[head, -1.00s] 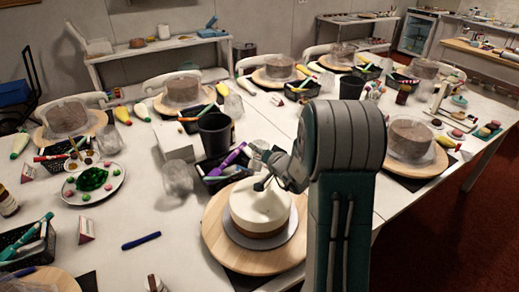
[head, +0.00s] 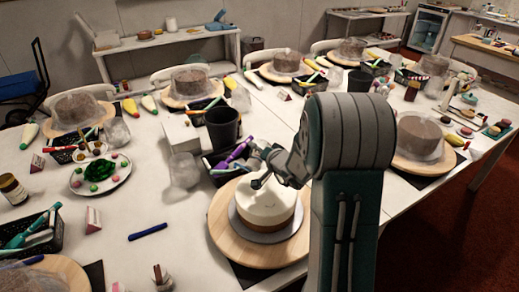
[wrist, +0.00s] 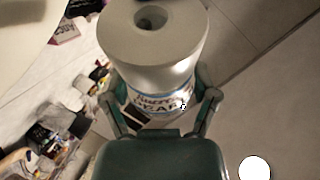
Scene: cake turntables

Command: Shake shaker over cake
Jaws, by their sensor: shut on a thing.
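The cake (head: 266,208), white on top with a brown lower band, sits on a grey board on a round wooden turntable (head: 228,233) in front of me. My gripper (head: 262,178) is over the cake's back part in the head view. In the wrist view my gripper (wrist: 160,100) is shut on the shaker (wrist: 160,60), a white cylinder with a printed label and a round hole in its end. The shaker cannot be made out in the head view. A pale curved surface fills the wrist view's top left; I cannot tell for sure what it is.
A black basket (head: 225,176) of tools and a dark cup (head: 222,128) stand behind the turntable. Other cakes on wooden boards stand around the white table. Table is clear around the pen.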

